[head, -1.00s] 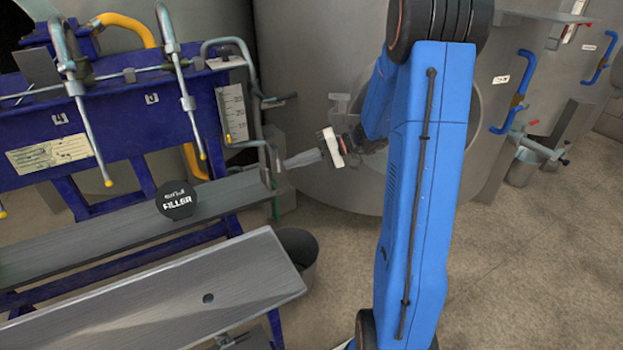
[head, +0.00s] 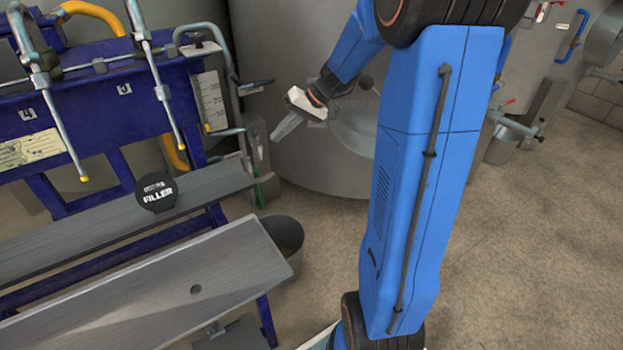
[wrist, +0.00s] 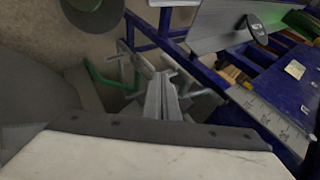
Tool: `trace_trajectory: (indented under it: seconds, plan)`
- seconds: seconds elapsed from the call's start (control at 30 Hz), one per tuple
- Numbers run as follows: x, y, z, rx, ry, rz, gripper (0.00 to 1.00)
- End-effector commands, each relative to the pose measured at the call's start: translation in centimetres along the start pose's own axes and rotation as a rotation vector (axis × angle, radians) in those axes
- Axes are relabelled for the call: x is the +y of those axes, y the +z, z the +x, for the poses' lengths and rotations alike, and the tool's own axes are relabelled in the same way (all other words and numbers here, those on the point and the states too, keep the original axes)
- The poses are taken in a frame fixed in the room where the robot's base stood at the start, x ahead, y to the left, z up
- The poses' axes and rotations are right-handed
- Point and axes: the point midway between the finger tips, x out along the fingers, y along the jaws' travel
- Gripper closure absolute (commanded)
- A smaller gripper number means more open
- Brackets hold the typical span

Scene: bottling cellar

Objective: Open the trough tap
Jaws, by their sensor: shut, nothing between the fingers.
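My gripper (head: 281,132) is shut and empty. It hangs off the right end of the blue filler rack, with its fingers pointing down and left. In the wrist view its fingers (wrist: 160,100) lie together in front of grey pipework. A dark lever (head: 257,84) sticks out beside the rack's bent pipe, up and left of my gripper. A green part (head: 258,192) is low at the rack's end; a green bent bar (wrist: 103,78) shows left of the fingers in the wrist view. I cannot tell which of these is the trough tap. My gripper appears apart from both.
The grey trough (head: 110,220) carries a black round FILLER sign (head: 156,193). A lower grey shelf (head: 150,290) stands in front. A dark bucket (head: 284,240) is on the floor by its end. A large grey tank (head: 285,40) is behind my gripper. Floor at right is open.

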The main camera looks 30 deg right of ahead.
Motion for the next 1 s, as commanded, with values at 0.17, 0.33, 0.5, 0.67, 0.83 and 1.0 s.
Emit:
trace_trajectory:
  seconds: [0.17, 0.33, 0.5, 0.67, 0.83, 1.0]
  plan:
    - [-1.0, -0.3, -0.7, 0.000, 0.137, -0.060, 1.00]
    - [-1.6, -0.5, -1.1, 0.001, 0.253, -0.104, 1.00]
    - [-2.2, -0.5, -1.4, -0.001, 0.351, -0.141, 1.00]
    - [-2.7, -0.7, -1.6, 0.000, 0.435, -0.173, 1.00]
    - [-3.2, -0.7, -1.8, 0.000, 0.516, -0.205, 1.00]
    - [-3.7, -0.8, -1.9, 0.001, 0.587, -0.233, 1.00]
